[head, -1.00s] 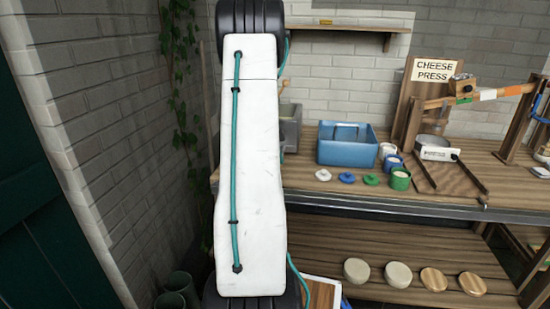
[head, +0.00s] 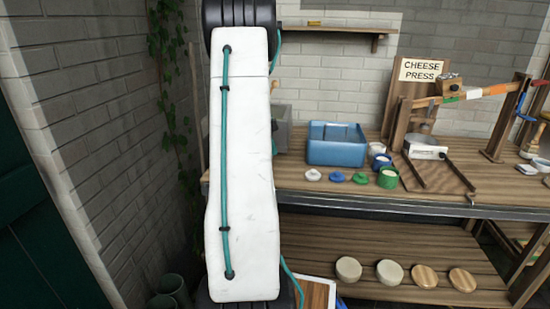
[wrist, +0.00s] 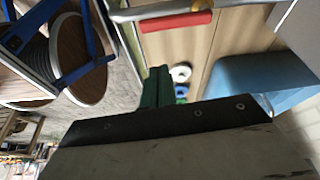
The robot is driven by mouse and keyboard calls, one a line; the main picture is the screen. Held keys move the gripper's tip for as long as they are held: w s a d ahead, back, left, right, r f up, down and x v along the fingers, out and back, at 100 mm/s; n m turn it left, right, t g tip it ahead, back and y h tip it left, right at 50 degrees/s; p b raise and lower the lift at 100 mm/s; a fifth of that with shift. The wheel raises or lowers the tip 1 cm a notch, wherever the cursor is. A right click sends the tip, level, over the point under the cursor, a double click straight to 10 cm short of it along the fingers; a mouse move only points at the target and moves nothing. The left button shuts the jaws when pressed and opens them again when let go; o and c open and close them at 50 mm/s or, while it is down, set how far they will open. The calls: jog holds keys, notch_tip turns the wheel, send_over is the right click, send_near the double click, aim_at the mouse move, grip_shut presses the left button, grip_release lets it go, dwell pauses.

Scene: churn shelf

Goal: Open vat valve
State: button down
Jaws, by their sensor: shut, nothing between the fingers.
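In the wrist view a red valve lever (wrist: 175,22) with a yellowish end lies beside a bare metal pipe (wrist: 150,10) at the top. My gripper (wrist: 158,72) shows as dark green fingers, shut and empty, pointing up toward the lever with a gap between. In the head view my gripper and the valve are hidden behind my own white arm. A grey vat (head: 283,130) shows partly at the right edge of my arm, on the left part of the bench.
A blue tub (head: 337,150) stands on the wooden bench; it also shows close on the right in the wrist view (wrist: 250,85). Lids and small pots (head: 388,177) sit in front, with the cheese press (head: 425,150) further right. A brick wall (head: 95,110) bounds the left.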

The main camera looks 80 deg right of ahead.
jog(key=v, duration=0.5)
jog(key=shift+s+d+r, duration=0.2)
jog(key=shift+s+d, duration=0.05)
jog(key=shift+s, duration=0.05)
jog(key=w+a+r+n+t, duration=0.1)
jog(key=w+a+n, duration=0.3)
jog(key=a+n, duration=0.5)
jog(key=w+a+r+n+y, duration=0.1)
jog(key=w+a+r+n, duration=0.3)
jog(key=a, duration=0.9)
jog(key=w+a+f+n+t, duration=0.1)
jog(key=w+a+n, duration=0.2)
jog(key=a+n, duration=0.6)
jog(key=s+a+n+t, duration=0.1)
jog(key=a+n, duration=0.3)
jog(key=a, duration=0.5)
jog(key=s+a+r+n+t, duration=0.1)
jog(key=s+a+n, duration=0.2)
jog(key=a, duration=0.7)
jog(key=s+a+r+n+t, duration=0.1)
jog(key=a+n, duration=0.3)
jog(key=a, duration=0.6)
jog(key=shift+s+a+n, duration=0.2)
jog(key=shift+s+n, duration=0.2)
jog(key=shift+s, duration=0.05)
